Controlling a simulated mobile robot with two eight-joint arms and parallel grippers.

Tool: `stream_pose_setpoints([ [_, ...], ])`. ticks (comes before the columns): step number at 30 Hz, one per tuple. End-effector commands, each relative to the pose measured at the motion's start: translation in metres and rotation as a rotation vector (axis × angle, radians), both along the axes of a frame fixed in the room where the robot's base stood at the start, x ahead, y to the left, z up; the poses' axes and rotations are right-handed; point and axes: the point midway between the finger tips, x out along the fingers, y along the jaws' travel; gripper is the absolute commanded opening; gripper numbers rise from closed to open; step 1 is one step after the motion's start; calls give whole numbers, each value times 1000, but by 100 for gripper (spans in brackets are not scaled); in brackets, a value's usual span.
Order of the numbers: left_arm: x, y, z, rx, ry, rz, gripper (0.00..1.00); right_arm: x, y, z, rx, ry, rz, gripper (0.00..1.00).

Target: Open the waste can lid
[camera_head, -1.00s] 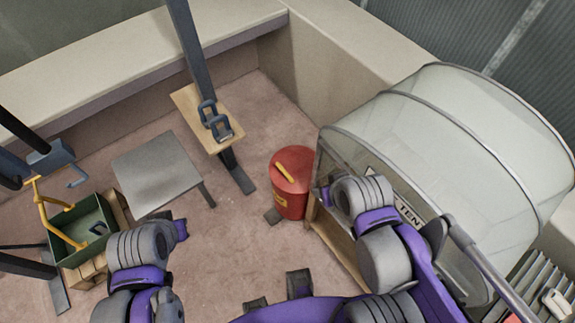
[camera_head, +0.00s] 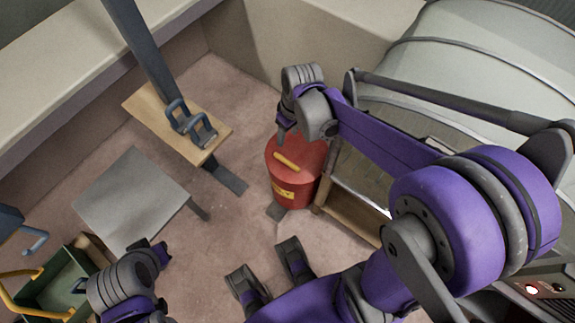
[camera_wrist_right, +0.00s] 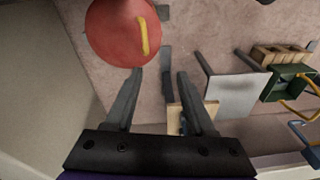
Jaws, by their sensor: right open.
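The waste can (camera_head: 292,195) is a red cylinder with a yellow label, standing on the floor in the middle of the head view. Its round red lid (camera_head: 310,156) is down on the can, with a yellow bar handle (camera_head: 287,161) on top. The lid (camera_wrist_right: 112,32) and handle (camera_wrist_right: 143,36) also show from above in the right wrist view. My right gripper (camera_wrist_right: 160,76) is open and empty, its fingers pointing toward the lid's edge beside the handle. In the head view it (camera_head: 283,132) is partly hidden at the lid's far side. My left arm is at the lower left, its jaws unclear.
A clear ribbed canopy (camera_head: 470,60) with a wooden-edged box (camera_head: 350,208) stands just right of the can. A wooden board with blue handles (camera_head: 140,103) and a grey table (camera_head: 130,195) stand left. A green crate (camera_head: 50,290) is at lower left.

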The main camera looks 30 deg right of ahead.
Motion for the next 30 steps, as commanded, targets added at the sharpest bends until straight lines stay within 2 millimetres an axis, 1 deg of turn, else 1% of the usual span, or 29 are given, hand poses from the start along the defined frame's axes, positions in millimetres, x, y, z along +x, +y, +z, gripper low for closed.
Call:
stream_pose_setpoints([
  [1,-1,0,-25,0,8,0,0,13,-10,-37,12,33,21,55],
  [3,-1,0,-41,0,13,0,0,26,-20,-70,32,72,58,55],
  [6,0,0,-60,0,20,0,0,38,-31,-108,58,112,102,55],
  [9,0,0,-72,0,24,0,0,46,-39,-134,80,139,132,55],
  [12,0,0,-77,0,26,0,0,50,-44,-148,91,152,149,55],
  [14,1,0,-78,0,26,0,0,51,-45,-153,96,157,156,55],
  [17,1,0,-81,0,27,0,0,51,-45,-161,98,159,160,55],
  [20,1,0,-85,0,28,0,0,50,-42,-174,98,158,160,55],
  [27,2,0,-99,0,34,0,0,46,-34,-220,97,158,158,55],
  [30,3,0,-104,0,35,0,0,45,-31,-236,97,157,159,55],
])
